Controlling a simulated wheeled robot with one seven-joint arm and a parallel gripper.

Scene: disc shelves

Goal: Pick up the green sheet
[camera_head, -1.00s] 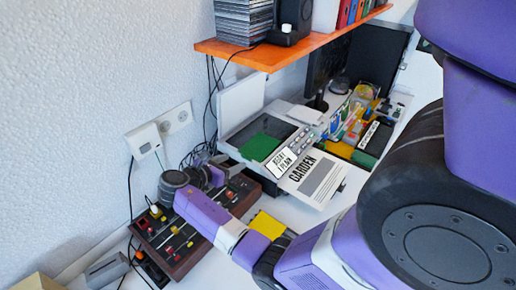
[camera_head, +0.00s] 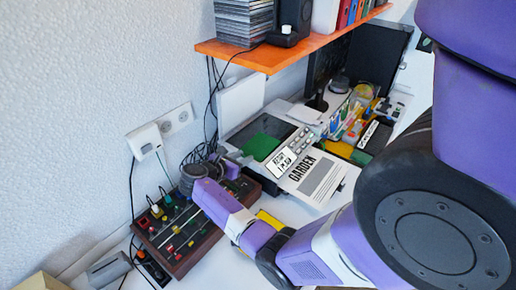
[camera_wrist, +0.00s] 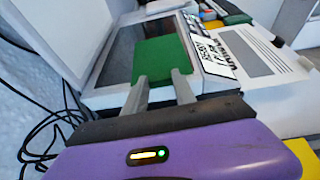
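The green sheet (camera_head: 261,146) lies flat on the dark glass of a white machine (camera_head: 318,178) on the desk. The sheet also shows in the wrist view (camera_wrist: 160,58), just beyond my fingertips. My gripper (camera_wrist: 160,76) has its two fingers apart, pointing at the near edge of the sheet. The fingertips overlap that edge in the wrist view; I cannot tell whether they touch it. In the head view my fingers are not clearly seen, and my wrist is left of the machine.
An orange shelf (camera_head: 262,58) with discs and books overhangs the back. Cables hang by the wall. A printed sheet (camera_head: 318,177) lies on the machine's right. A colourful tray of items stands farther right.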

